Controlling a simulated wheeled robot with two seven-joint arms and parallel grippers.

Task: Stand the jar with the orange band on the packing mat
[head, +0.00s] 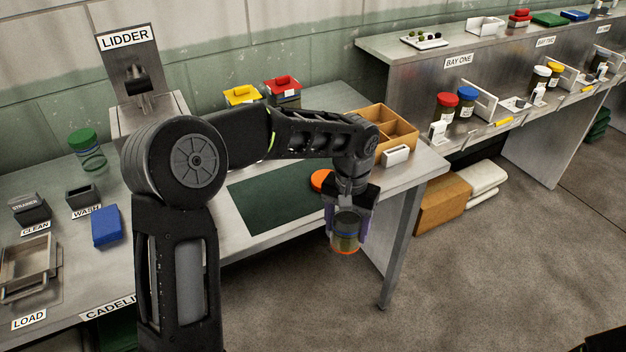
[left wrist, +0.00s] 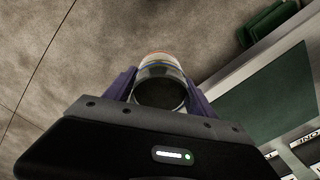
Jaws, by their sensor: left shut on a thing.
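My left gripper (head: 346,215) is shut on a clear jar (head: 345,240) with a blue line round it and an orange band at its lower end. The jar hangs about upright past the table's front edge, over the floor. In the left wrist view the jar (left wrist: 160,88) sits between the purple fingers, its dark near end facing the camera. The dark green mat (head: 262,204), which looks like the packing mat, lies bare on the table, left of the jar; it also shows in the left wrist view (left wrist: 275,95).
An orange disc (head: 320,180) shows beside the mat, partly behind my gripper. A divided brown box (head: 398,130) and a white block (head: 396,155) are at the table's right end. Bay shelves (head: 460,95) line the right.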

